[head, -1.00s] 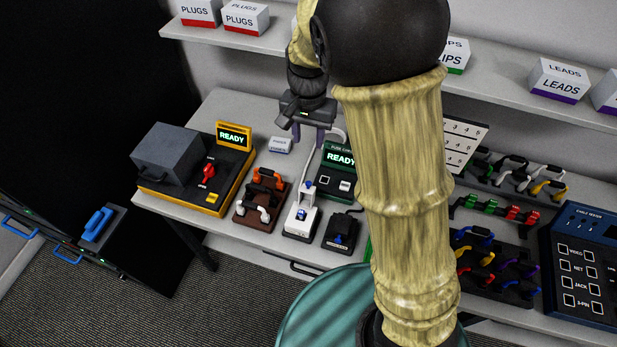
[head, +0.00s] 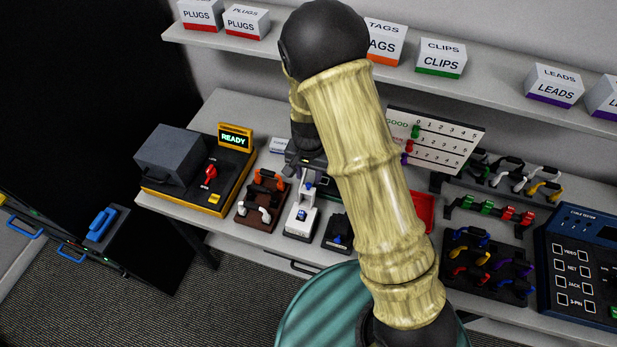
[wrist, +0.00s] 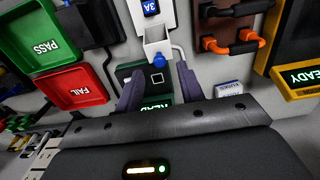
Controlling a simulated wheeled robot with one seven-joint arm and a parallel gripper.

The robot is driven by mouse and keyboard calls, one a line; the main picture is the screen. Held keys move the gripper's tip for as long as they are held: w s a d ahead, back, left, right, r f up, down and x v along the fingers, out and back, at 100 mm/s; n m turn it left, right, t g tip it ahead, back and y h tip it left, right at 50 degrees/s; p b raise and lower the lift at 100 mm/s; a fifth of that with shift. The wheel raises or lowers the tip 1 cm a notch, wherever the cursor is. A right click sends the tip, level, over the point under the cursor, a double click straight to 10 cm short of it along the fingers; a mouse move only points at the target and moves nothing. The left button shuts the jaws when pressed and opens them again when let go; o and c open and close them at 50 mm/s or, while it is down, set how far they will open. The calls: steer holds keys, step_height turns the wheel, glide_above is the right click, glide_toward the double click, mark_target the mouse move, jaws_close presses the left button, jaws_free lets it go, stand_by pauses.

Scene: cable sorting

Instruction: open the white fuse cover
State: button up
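The white fuse holder (head: 299,224) stands on the bench with a blue fuse exposed on its base. Its white cover (head: 304,197) stands up from the back of the base, with a blue knob at its top. In the wrist view the cover (wrist: 156,43) and its blue knob (wrist: 158,58) show just beyond my fingertips. My gripper (wrist: 158,80) is open and empty, its two fingers apart. In the head view my gripper (head: 305,168) is just behind and above the cover, and my arm partly hides it. I cannot tell whether a finger touches the knob.
The green fuse checker (wrist: 133,72) lies below my fingers, mostly hidden in the head view. A brown block with orange and white cables (head: 262,200) is left of the holder, a dark block (head: 338,233) right. Red and green trays (wrist: 73,88) are nearby.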

mark_target(308, 184)
steer(key=shift+f, duration=1.65)
jaws_close()
